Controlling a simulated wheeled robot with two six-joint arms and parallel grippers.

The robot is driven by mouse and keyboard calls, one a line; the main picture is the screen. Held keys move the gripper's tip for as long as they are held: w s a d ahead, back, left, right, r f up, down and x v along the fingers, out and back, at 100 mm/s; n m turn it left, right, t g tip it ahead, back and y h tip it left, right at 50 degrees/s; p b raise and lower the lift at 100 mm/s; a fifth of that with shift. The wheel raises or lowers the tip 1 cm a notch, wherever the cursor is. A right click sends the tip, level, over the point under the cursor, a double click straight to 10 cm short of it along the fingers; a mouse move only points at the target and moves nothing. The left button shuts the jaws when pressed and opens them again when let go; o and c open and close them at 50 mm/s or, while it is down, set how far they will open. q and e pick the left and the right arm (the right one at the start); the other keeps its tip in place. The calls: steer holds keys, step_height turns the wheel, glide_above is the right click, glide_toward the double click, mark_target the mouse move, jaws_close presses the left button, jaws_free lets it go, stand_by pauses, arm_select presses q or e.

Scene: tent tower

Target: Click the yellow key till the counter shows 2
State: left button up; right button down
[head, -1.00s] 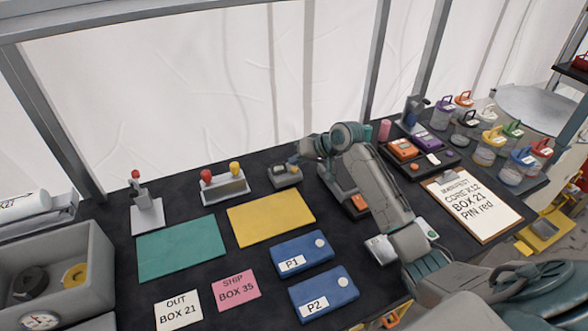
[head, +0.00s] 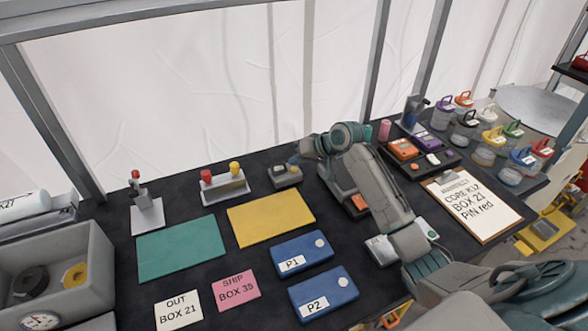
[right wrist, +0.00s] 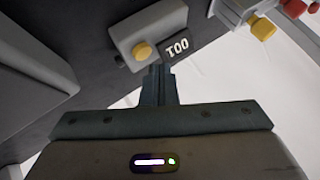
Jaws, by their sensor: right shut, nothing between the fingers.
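The counter (head: 286,176) is a small grey box near the back of the black table in the head view. In the right wrist view the counter (right wrist: 150,30) appears upside down, with a round yellow key (right wrist: 142,50) and a dark display (right wrist: 177,48). The display appears to read 001 when turned upright. My right gripper (head: 295,161) is at the back right edge of the counter. In the right wrist view its shut, empty fingers (right wrist: 158,70) are close beside the key, seemingly apart from it. My left gripper is not in view.
A grey stand with red and yellow knobs (head: 224,187) is left of the counter. A yellow mat (head: 271,217) lies in front, with a teal mat (head: 181,248) to its left. Blue boxes P1 (head: 302,253) and P2 (head: 323,293) lie nearer.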

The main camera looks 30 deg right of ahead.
steer(key=shift+f, duration=0.2)
steer(key=shift+f, duration=0.25)
steer(key=shift+f, duration=0.45)
stand_by(1.0)
steer(key=shift+r+p, duration=0.1)
steer(key=shift+p, duration=0.2)
steer(key=shift+r+p, duration=0.8)
steer(key=shift+p, duration=0.1)
step_height(320, 180, up, 5)
steer(key=p, duration=0.5)
